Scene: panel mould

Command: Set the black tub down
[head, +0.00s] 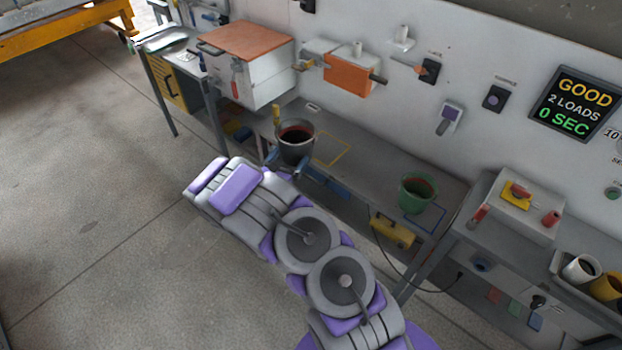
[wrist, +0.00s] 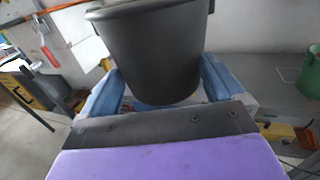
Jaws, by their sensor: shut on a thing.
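The black tub (head: 297,147) is upright at the left part of the grey bench (head: 375,160), with reddish-brown contents showing inside its rim. My gripper (head: 287,160) is shut on it, with one blue finger on each side. In the wrist view the tub (wrist: 155,50) fills the upper middle, between the blue fingers of my gripper (wrist: 160,90). A yellow outlined square (head: 345,148) is marked on the bench just right of the tub. I cannot tell whether the tub's base touches the bench.
A green tub (head: 418,194) stands on the bench to the right, by a blue outline. A white box with an orange top (head: 245,45) stands at the left. A control box (head: 515,205) is at the right. The wall runs behind; a display (head: 573,101) reads "GOOD 2 LOADS 0 SEC".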

